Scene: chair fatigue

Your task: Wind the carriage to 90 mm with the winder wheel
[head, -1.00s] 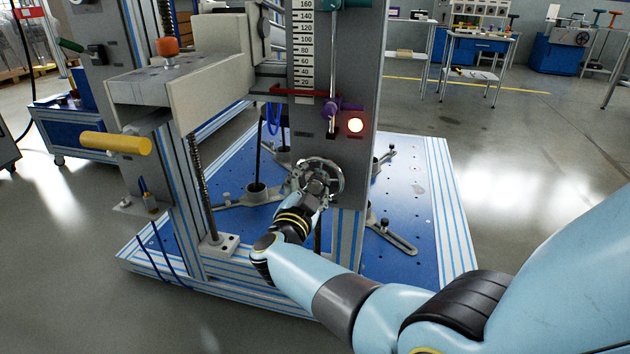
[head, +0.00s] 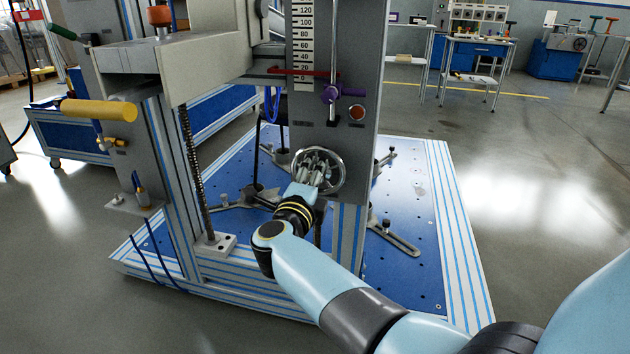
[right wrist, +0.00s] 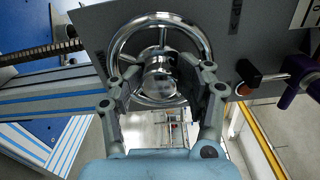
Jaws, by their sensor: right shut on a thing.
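The winder wheel (head: 320,170) is a chrome ring with a hub, low on the grey upright. My right gripper (head: 312,178) is at its hub. In the right wrist view my right gripper (right wrist: 165,72) has its fingers on both sides of the round hub (right wrist: 160,76), inside or against the chrome rim (right wrist: 205,42); the exact contact is unclear. The white scale (head: 302,40) stands on the upright above. The red pointer bar (head: 290,70) lies between the 0 and 20 marks. The pale carriage beam (head: 205,68) is at the left. My left gripper is not in view.
A purple-handled lever (head: 345,92) and an unlit round lamp (head: 357,113) sit above the wheel. A yellow handle (head: 98,110) sticks out at the left. Open floor lies at the right.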

